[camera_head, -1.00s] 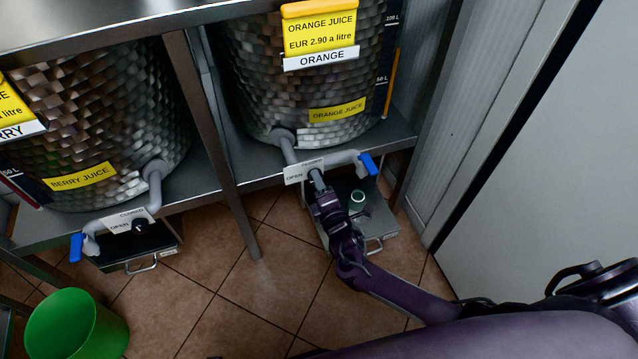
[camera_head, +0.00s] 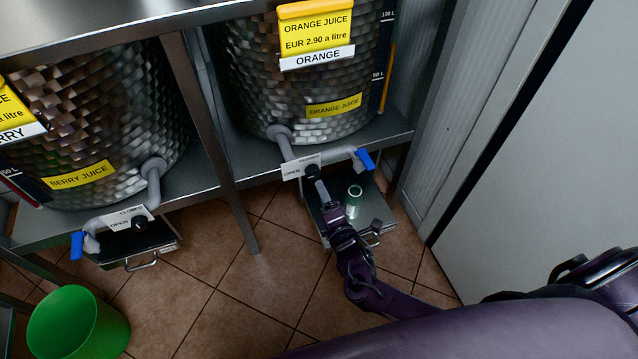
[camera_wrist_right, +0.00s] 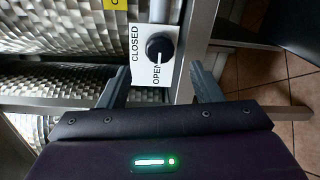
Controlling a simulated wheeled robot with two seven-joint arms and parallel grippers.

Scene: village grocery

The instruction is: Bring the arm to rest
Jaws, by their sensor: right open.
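My right gripper (camera_head: 318,186) is just below the orange juice tap's label plate (camera_head: 301,167) in the head view. In the right wrist view my right gripper (camera_wrist_right: 158,88) has its two fingers wide apart with nothing between the tips. The black tap knob (camera_wrist_right: 160,47) is ahead of the fingers, on a white plate marked CLOSED and OPEN. The knob's white mark is on the OPEN side. My left gripper is not in view.
The berry juice tank (camera_head: 85,120) with its own tap stands at the left. A steel rack post (camera_head: 205,130) separates the tanks. A green bucket (camera_head: 76,325) is on the floor at lower left. A pale wall panel (camera_head: 530,150) closes the right side.

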